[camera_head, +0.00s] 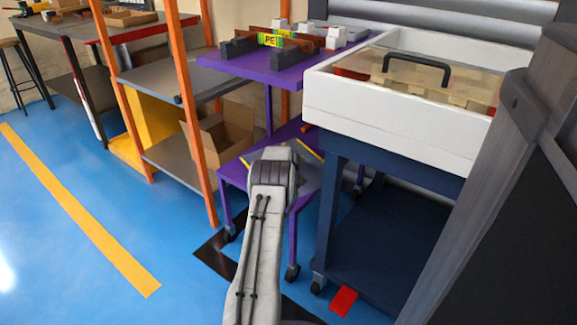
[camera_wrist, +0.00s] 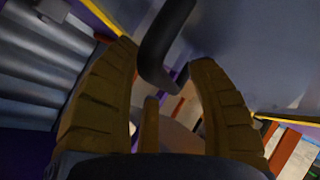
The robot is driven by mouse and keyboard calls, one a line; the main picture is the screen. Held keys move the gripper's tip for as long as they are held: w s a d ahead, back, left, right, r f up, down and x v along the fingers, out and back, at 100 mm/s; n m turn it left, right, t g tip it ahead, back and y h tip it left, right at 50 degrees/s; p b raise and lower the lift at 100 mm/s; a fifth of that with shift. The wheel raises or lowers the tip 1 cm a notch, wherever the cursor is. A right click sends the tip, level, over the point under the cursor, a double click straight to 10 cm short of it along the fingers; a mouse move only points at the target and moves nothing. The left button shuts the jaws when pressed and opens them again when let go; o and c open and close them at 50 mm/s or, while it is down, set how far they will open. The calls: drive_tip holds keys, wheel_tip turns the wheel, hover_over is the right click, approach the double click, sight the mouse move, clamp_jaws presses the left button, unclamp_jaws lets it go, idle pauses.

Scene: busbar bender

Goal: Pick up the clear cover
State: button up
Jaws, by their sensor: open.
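The clear cover (camera_head: 467,75) lies over the white box at the right in the head view. Its black arched handle (camera_head: 417,62) stands up from it, and pale yellowish contents show below. My gripper (camera_wrist: 165,58) is open in the wrist view, with a brown finger on each side. A dark curved bar (camera_wrist: 160,45) shows between and beyond the fingertips, in front of a grey surface. I cannot tell whether it is the cover's handle. In the head view my gripper is hidden behind my arm.
The white box (camera_head: 400,118) stands on a dark blue cart (camera_head: 345,165). A purple table (camera_head: 240,66) with busbar parts is to its left. Orange posts (camera_head: 193,110) and shelves stand further left. A dark grey column (camera_head: 500,190) fills the right edge.

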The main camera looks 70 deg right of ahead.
drive_tip(key=shift+a, duration=0.1)
drive_tip(key=shift+c, duration=0.4)
clamp_jaws()
drive_tip(key=shift+r, duration=0.1)
drive_tip(key=shift+r, duration=0.1)
